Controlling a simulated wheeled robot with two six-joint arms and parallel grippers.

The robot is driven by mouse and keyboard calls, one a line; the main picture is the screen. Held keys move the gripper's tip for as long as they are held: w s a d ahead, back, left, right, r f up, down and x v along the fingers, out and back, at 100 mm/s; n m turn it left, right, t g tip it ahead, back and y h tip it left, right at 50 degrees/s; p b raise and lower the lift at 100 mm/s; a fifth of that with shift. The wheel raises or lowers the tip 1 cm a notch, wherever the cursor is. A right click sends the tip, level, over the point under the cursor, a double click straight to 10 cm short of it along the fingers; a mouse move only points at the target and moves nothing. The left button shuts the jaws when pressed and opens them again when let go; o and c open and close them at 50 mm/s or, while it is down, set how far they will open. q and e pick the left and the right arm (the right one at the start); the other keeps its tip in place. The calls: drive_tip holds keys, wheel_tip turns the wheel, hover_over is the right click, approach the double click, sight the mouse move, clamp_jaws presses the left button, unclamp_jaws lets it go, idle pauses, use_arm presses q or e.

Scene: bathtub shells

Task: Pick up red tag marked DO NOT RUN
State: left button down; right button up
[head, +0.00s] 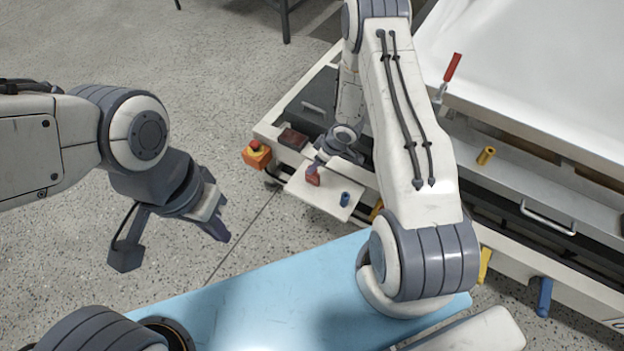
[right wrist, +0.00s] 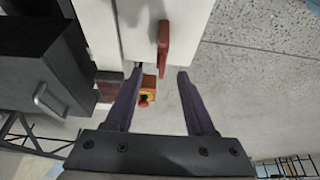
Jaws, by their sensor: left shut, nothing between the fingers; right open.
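The red tag (head: 312,179) stands on a small white shelf (head: 315,198) at the side of the machine. Its lettering is too small to read. In the right wrist view the red tag (right wrist: 163,45) appears narrow, just beyond the fingertips and between their lines. My right gripper (right wrist: 160,72) is open with nothing between its fingers. In the head view my right gripper (head: 317,166) is right at the tag and partly covers it; whether they touch I cannot tell. My left gripper (head: 219,231) is shut and empty, over the floor at left.
A blue peg (head: 345,199) stands on the shelf near the tag. An orange box with a red button (head: 257,154) and a dark red block (head: 293,139) are beside the shelf. A red-handled clamp (head: 452,68) is by the white shell.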

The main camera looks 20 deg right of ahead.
sight(313, 175)
drive_tip(key=b+x, duration=0.1)
drive_tip(key=x, duration=0.4)
drive_tip(key=shift+a+f, duration=0.2)
drive_tip(key=shift+f, duration=0.2)
drive_tip(key=shift+c, duration=0.3)
clamp_jaws()
